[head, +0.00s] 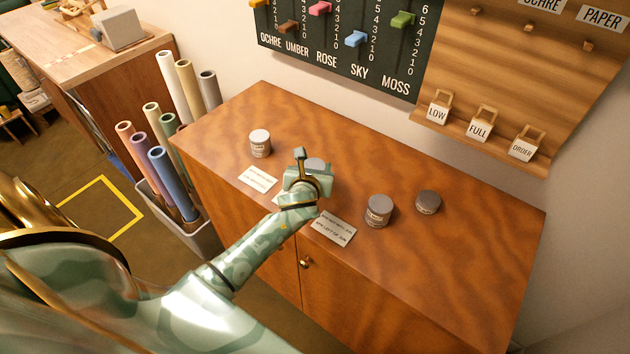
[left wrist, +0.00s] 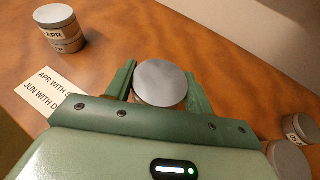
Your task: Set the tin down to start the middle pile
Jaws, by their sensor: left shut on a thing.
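My left gripper (head: 306,172) is over the middle of the brown cabinet top (head: 335,128), shut on a grey-lidded tin (head: 314,163). In the left wrist view the tin (left wrist: 160,82) sits upright between the two green fingers (left wrist: 160,88). Whether its base touches the wood is hidden. To the left stands what looks like a stack of two tins (head: 260,144), with APR readable on the upper one (left wrist: 58,33). To the right stand another tall tin or stack (head: 379,211) and a single darker tin (head: 428,202). My right gripper is not in view.
Printed cards lie along the front edge: a left card (head: 258,180), a right card (head: 334,229) and a middle one mostly hidden by my arm. A wall board with sliders (head: 345,45) and a wooden tag rack (head: 510,75) are behind. The cabinet's right end is clear.

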